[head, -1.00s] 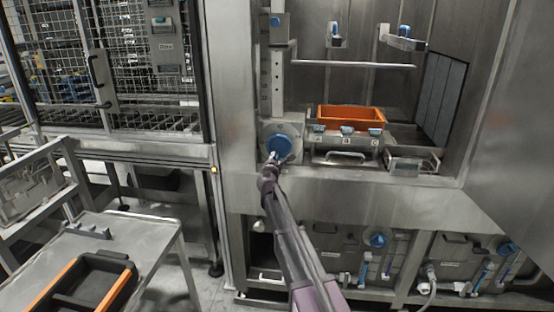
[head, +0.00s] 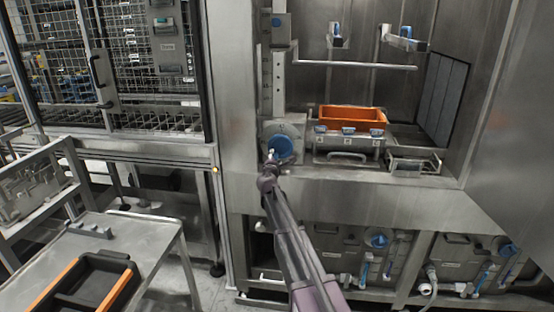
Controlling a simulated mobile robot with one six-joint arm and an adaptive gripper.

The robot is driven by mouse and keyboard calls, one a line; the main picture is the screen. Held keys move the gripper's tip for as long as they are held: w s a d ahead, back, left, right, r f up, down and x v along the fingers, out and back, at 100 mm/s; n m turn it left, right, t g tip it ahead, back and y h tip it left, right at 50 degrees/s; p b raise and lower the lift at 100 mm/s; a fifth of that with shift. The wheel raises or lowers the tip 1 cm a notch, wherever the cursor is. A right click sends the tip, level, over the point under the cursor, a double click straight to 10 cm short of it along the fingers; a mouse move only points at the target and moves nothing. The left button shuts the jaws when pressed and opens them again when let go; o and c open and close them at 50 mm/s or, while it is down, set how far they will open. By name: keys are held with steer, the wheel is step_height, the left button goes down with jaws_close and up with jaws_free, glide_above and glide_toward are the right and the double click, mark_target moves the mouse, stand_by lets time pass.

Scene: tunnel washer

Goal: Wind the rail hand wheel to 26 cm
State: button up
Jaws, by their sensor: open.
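The rail hand wheel (head: 281,148) is a blue disc on a grey round plate, low on the left inside the washer opening. Above it a vertical rail (head: 279,85) with a row of holes rises to a grey block with a blue knob (head: 277,22). A horizontal bar (head: 350,65) runs right from the rail. My gripper (head: 270,156) is open, at the lower left edge of the blue wheel and partly in front of it. I cannot tell whether it touches the wheel. The scale reading is too small to read.
An orange crate (head: 352,118) stands right of the wheel, behind a panel with blue knobs (head: 347,131). A wire-mesh cage (head: 130,60) is at left. A metal table (head: 140,240) with a black and orange tray (head: 92,284) is at lower left. Pipes and blue valves lie below.

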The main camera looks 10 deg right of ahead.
steer(key=v, duration=1.2)
stand_by(0.5)
steer(key=s+d+f+m+g+h+p, duration=0.1)
steer(key=s+d+f+m+g+p, duration=0.15)
steer(key=s+d+m+g, duration=0.35)
steer(key=s+d+f+m+g+h+p, duration=0.1)
steer(key=s+d+f+m+g+p, duration=0.15)
steer(key=s+d+m, duration=0.45)
steer(key=s+a+f+m+g+y+p, duration=0.1)
steer(key=s+a+m+g+y+p, duration=0.2)
steer(key=s, duration=0.7)
steer(key=s+a+f+m+g+y+p, duration=0.1)
steer(key=s+a+m+g+y+p, duration=0.2)
steer(key=s, duration=0.8)
steer(key=a+m+g+y, duration=0.1)
steer(key=a+m+g, duration=0.1)
steer(key=shift+s+a+g+y, duration=0.2)
steer(key=shift+s+g+y, duration=0.05)
steer(key=shift+g+y, duration=0.1)
